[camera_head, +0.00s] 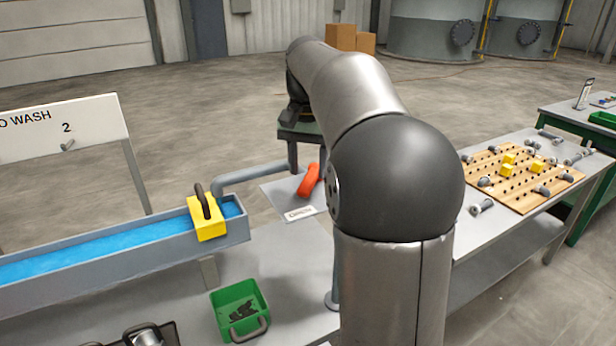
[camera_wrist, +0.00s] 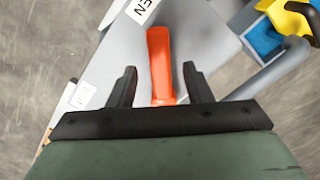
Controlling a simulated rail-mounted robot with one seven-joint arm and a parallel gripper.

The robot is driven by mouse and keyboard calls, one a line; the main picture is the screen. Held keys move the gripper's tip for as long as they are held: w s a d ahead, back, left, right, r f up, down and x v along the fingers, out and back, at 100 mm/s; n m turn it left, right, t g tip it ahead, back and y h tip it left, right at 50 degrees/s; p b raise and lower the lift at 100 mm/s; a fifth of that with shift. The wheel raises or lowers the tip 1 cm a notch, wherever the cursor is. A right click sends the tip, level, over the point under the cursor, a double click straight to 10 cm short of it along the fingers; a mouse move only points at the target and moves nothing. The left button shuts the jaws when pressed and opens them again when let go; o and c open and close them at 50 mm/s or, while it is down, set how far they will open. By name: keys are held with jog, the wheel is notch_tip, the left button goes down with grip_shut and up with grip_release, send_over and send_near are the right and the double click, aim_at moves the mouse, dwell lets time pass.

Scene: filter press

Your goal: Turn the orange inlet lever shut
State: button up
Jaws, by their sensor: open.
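The orange inlet lever (camera_head: 309,180) stands on a grey plate (camera_head: 276,190) at the end of a grey pipe, tilted in the head view. In the wrist view the lever (camera_wrist: 160,62) runs from between my fingers toward the top, near the label ending in "EN" (camera_wrist: 142,8). My gripper (camera_wrist: 159,67) is open, with one black finger on each side of the lever and a visible gap on both sides. A second white label (camera_wrist: 83,95) lies to the left, unreadable.
A trough of blue liquid (camera_head: 110,248) with a yellow block with a black handle (camera_head: 207,222) stands left of the plate. A green bin (camera_head: 238,308) sits in front. A pegboard (camera_head: 522,177) with yellow blocks lies on the right bench. The grey pipe (camera_head: 250,174) runs close to the lever.

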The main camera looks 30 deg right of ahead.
aim_at(311, 180)
jog(key=shift+f, duration=1.25)
grip_shut()
